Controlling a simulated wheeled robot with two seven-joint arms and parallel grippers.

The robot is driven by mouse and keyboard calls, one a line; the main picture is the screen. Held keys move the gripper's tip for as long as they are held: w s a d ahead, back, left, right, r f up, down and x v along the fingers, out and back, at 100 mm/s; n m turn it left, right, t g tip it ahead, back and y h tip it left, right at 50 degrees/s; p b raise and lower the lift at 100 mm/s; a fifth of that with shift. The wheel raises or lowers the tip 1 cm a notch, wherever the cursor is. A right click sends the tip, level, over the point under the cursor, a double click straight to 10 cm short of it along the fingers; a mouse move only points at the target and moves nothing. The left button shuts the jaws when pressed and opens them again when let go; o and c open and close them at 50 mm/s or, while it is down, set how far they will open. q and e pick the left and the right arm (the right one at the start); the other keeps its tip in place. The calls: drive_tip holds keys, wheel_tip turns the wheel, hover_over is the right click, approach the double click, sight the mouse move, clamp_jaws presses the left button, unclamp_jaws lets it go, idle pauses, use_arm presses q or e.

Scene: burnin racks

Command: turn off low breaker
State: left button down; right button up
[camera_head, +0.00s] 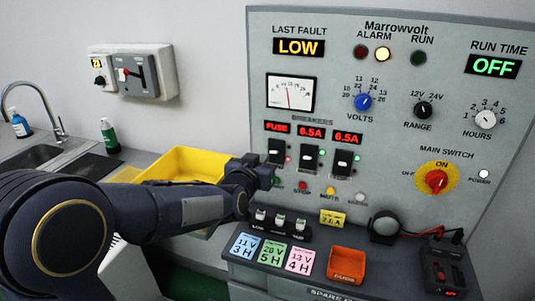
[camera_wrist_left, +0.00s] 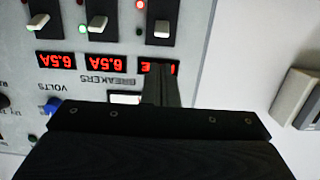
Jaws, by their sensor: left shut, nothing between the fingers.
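A grey Marrowvolt panel (camera_head: 400,60) carries a row of three breakers. The left breaker (camera_head: 276,147) sits under a red "FUSE" display (camera_head: 278,127) and has a red lamp beside it. The middle breaker (camera_head: 309,156) and right breaker (camera_head: 343,161) sit under "6.5A" displays, with green lamps. My left gripper (camera_head: 268,174) is at the lower part of the left breaker; contact is unclear. In the upside-down left wrist view, its shut, empty fingers (camera_wrist_left: 160,84) cover part of the FUSE display, with the left breaker's pale lever (camera_wrist_left: 162,29) beyond them.
Below are the push buttons, a shelf with coloured cards (camera_head: 272,249), an orange bin (camera_head: 346,264) and a round black device (camera_head: 385,227). A yellow tray (camera_head: 185,162) lies behind my left arm. A wall switch box (camera_head: 138,72) and a sink are at left.

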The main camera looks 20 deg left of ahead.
sight(274, 152)
use_arm(q)
drive_tip(key=w, duration=0.3)
drive_tip(key=w+f+p, duration=0.1)
drive_tip(key=w, duration=0.5)
drive_tip(key=shift+d+f, duration=0.15)
drive_tip(key=shift+f, duration=0.1)
